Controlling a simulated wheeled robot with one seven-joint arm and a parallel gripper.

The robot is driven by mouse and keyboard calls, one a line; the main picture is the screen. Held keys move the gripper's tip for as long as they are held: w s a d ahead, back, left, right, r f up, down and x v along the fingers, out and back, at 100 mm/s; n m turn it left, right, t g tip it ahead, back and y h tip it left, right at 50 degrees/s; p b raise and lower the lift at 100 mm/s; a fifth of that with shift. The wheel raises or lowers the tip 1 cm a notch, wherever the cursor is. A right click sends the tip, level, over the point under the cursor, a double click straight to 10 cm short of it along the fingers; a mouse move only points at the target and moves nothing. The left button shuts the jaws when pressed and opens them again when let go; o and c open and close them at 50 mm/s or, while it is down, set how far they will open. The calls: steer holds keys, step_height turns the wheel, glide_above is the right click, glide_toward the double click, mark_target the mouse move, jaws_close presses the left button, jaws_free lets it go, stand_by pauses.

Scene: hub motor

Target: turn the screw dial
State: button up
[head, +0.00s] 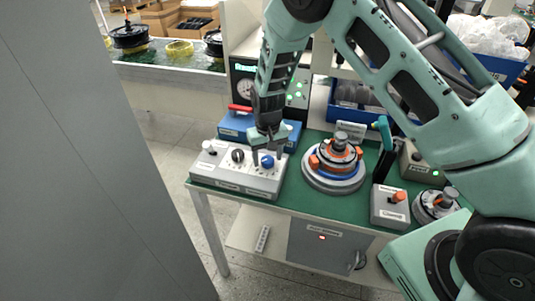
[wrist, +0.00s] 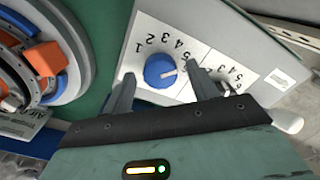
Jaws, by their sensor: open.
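A light grey control box (head: 235,180) on the green table carries a blue dial (head: 267,161) and a dark dial (head: 238,155). I cannot read which one is labelled screw. My gripper (head: 267,153) points down over the blue dial. In the wrist view my gripper (wrist: 161,76) is open, with one finger on each side of the blue dial (wrist: 160,70). I cannot tell whether the fingers touch it. The second dial (wrist: 227,87) is partly hidden behind the right finger.
Right of the box stands a round motor fixture (head: 335,165) with orange clamps. A blue box (head: 232,126) with a red handle sits behind. A grey button box (head: 390,205) is farther right. A grey panel (head: 90,170) fills the left foreground.

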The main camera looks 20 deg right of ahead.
steer(key=shift+c, duration=0.3)
steer(key=c, duration=0.9)
steer(key=shift+c, duration=0.2)
